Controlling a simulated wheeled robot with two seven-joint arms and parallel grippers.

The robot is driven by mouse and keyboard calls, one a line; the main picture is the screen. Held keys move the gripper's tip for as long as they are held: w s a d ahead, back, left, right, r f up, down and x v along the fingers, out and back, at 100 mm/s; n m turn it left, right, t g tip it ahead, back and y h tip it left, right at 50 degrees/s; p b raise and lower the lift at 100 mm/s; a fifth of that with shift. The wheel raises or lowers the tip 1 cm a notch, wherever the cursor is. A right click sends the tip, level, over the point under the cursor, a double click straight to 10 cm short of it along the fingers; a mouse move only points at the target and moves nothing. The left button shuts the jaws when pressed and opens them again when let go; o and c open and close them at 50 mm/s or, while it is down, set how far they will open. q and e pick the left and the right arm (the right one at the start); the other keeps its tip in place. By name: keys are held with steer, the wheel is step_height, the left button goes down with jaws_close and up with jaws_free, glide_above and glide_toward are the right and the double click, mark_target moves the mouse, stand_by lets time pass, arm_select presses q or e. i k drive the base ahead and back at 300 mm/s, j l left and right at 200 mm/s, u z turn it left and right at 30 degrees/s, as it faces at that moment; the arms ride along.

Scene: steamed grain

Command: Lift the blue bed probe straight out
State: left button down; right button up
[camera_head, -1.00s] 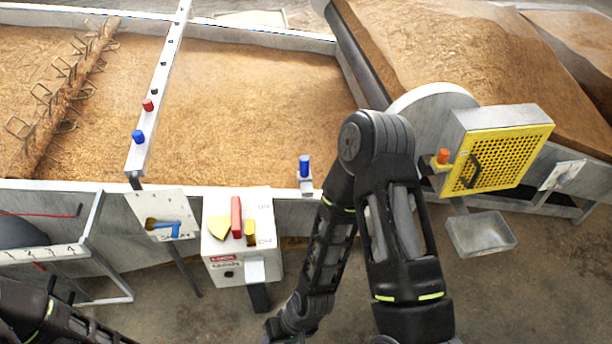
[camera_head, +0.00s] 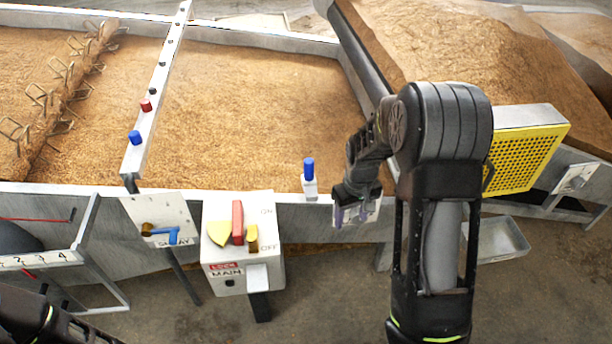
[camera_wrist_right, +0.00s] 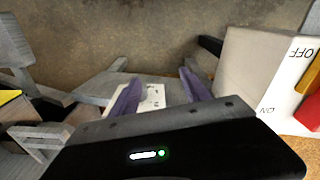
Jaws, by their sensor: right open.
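A blue-capped probe (camera_head: 134,137) stands in the pale crossbar (camera_head: 160,90) over the grain bed, near a red cap (camera_head: 146,105). A second blue cap (camera_head: 309,168) stands upright in a white holder on the bed's front wall; I cannot tell from looks alone which is the bed probe. My right gripper (camera_head: 352,215) is just right of that holder, at the front wall, pointing down, open and apart from both blue caps. Its purple fingers (camera_wrist_right: 162,92) show spread in the wrist view, with a white plate (camera_wrist_right: 153,97) beyond them. My left gripper is not seen.
A white switch box (camera_head: 240,240) with red and yellow handles stands left of my right gripper. A plate with a small blue lever (camera_head: 170,236) is further left. A yellow perforated guard (camera_head: 525,160) and grey tray (camera_head: 500,240) are right. Bent tines (camera_head: 55,85) cross the bed at left.

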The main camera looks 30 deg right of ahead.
mark_target(309, 163)
steer(key=i, duration=0.9)
